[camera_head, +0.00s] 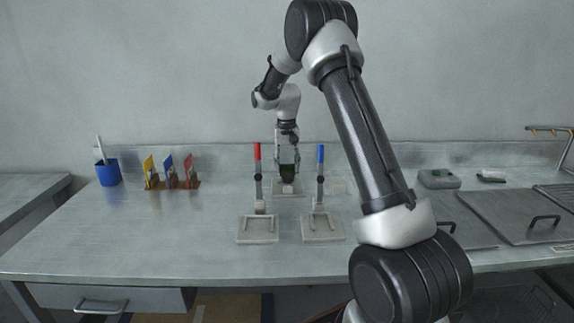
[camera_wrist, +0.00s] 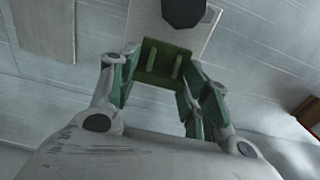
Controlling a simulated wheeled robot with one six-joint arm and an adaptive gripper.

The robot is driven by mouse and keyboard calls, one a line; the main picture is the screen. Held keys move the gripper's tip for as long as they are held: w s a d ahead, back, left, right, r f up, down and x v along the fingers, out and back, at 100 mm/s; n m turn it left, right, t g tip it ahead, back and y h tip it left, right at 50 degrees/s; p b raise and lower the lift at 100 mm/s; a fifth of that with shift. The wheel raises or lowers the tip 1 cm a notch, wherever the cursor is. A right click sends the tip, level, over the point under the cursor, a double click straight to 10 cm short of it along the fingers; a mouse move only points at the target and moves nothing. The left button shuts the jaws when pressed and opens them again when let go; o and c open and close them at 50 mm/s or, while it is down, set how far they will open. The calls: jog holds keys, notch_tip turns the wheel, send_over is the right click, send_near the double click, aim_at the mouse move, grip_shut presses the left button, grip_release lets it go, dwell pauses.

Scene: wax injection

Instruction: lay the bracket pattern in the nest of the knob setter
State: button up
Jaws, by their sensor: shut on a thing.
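My gripper (camera_head: 288,160) is at the back middle of the bench, pointing down, shut on a dark green piece that I take for the bracket pattern (camera_head: 288,174). In the wrist view the bracket pattern (camera_wrist: 165,60) is a green plate with two pale upright bars, between the fingertips. Just beyond it is a pale plate with a dark, many-sided knob (camera_wrist: 183,12), seemingly the knob setter. Its pale base (camera_head: 288,189) shows below my gripper in the head view. Its nest is mostly hidden, and I cannot tell whether the pattern touches it.
A red-handled lever fixture (camera_head: 258,228) and a blue-handled one (camera_head: 322,228) stand in front. A blue cup (camera_head: 108,173) and a rack of coloured cards (camera_head: 172,184) are at left. Metal lids (camera_head: 515,215) and a grey box (camera_head: 439,179) lie right. The left front bench is clear.

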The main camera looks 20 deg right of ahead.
aim_at(287, 165)
jog(key=shift+f, duration=1.3)
jog(key=o, duration=1.2)
notch_tip(287, 165, up, 12)
